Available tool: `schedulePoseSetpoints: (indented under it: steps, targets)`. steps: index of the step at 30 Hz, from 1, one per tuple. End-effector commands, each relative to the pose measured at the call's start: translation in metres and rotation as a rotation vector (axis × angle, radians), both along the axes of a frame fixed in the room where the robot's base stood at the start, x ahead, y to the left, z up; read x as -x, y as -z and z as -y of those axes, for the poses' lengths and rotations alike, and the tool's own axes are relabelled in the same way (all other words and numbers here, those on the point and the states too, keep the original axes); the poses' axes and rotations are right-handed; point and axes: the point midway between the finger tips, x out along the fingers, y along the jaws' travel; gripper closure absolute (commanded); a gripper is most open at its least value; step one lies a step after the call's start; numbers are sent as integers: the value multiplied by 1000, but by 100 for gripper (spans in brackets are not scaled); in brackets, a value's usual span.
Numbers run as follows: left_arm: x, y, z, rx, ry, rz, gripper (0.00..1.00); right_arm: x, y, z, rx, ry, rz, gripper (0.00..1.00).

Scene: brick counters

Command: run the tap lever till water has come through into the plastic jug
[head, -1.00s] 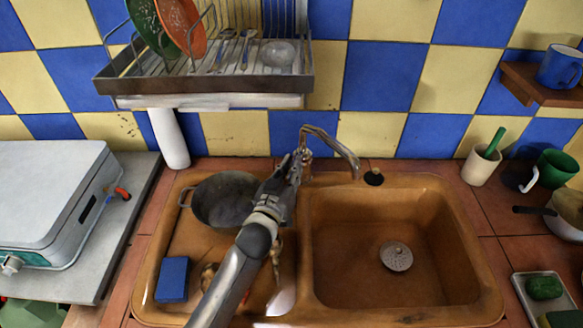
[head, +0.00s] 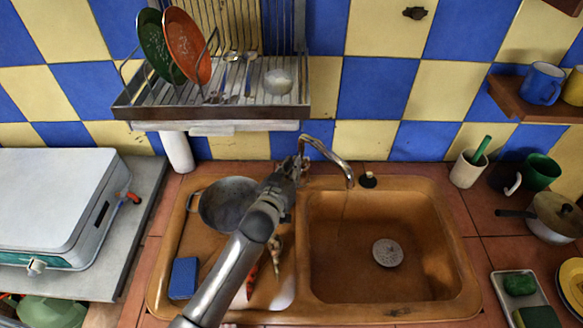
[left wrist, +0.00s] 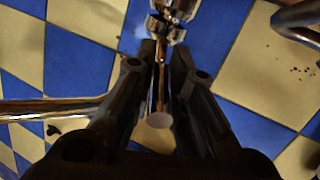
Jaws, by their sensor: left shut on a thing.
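The chrome tap (head: 325,152) stands behind the double sink, its spout curving over the right basin. A faint thin line hangs below the spout, perhaps a trickle. My left gripper (head: 292,165) is at the tap's body. In the left wrist view my left gripper (left wrist: 161,85) is shut on the slim tap lever (left wrist: 158,105), whose round end shows between the fingers. The chrome tap body also shows there (left wrist: 172,20). I cannot make out a plastic jug for certain. My right gripper is out of view.
The brown sink's right basin (head: 345,270) holds only a round drain strainer (head: 387,252). A dark pan (head: 226,203), a blue sponge (head: 183,278) and vegetables (head: 274,250) lie on the left side. A dish rack (head: 125,108) hangs above. A lidded pot (head: 556,220) stands at right.

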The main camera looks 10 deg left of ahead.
Motion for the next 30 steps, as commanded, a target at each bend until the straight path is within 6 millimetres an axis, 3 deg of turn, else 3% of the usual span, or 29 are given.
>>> schedulePoseSetpoints:
  steps: [1, 2, 6, 20, 30]
  targets:
    - [0, -1, 0, 0, 0, 2, 100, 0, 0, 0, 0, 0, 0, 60]
    - [0, -1, 0, 0, 0, 2, 83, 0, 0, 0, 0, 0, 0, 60]
    - [0, -1, 0, 0, 0, 2, 65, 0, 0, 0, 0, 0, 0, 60]
    - [9, -1, -1, 1, 0, 1, 64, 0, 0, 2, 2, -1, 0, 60]
    - [69, -13, -10, 1, 0, 0, 64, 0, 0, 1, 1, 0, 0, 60]
